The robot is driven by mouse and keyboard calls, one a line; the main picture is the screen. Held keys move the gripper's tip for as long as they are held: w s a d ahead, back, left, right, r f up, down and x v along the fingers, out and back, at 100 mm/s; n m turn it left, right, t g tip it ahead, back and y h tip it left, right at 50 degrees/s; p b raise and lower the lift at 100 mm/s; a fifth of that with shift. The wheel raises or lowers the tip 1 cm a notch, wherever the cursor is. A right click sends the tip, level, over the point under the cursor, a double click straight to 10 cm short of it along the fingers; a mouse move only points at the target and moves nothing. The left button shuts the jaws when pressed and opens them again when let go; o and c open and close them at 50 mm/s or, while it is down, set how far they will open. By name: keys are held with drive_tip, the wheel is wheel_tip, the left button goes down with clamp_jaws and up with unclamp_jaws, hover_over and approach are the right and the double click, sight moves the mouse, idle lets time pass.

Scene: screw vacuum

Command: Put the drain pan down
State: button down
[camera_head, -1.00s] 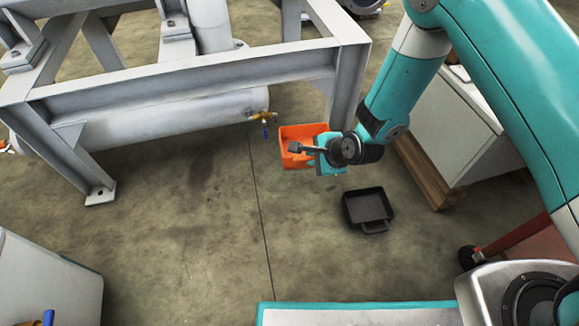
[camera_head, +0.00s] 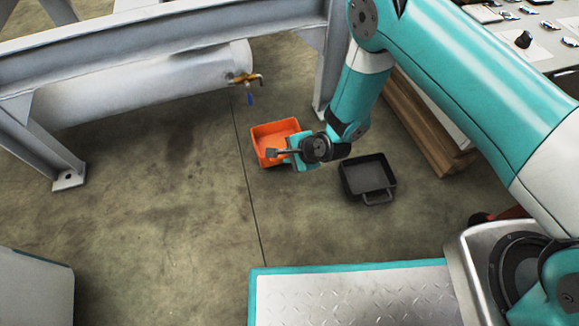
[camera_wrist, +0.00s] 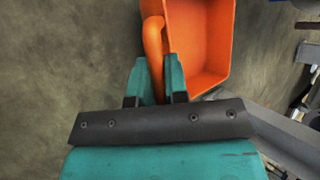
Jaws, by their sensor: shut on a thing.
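An orange drain pan (camera_head: 263,133) with an open top and a loop handle hangs in my gripper (camera_head: 284,153), near the middle of the head view. In the wrist view the teal fingers (camera_wrist: 158,82) are shut on the orange handle (camera_wrist: 154,42), and the open pan (camera_wrist: 208,45) extends beyond them to the upper right. The gripper covers the pan's near right corner in the head view. I cannot tell how far the pan's bottom is from the floor.
A black pan (camera_head: 368,172) stands on the concrete floor (camera_head: 180,200), right of the orange pan. A grey steel frame (camera_head: 180,40) with a tank and brass valve (camera_head: 243,79) stands behind. Floor at left is clear.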

sight(279, 164)
wheel_tip(279, 164, down, 4)
drive_tip(key=b, duration=0.2)
drive_tip(key=shift+f+b, duration=0.25)
drive_tip(key=shift+b, duration=0.1)
drive_tip(key=shift+r, duration=0.1)
drive_tip(key=c, duration=1.1)
unclamp_jaws()
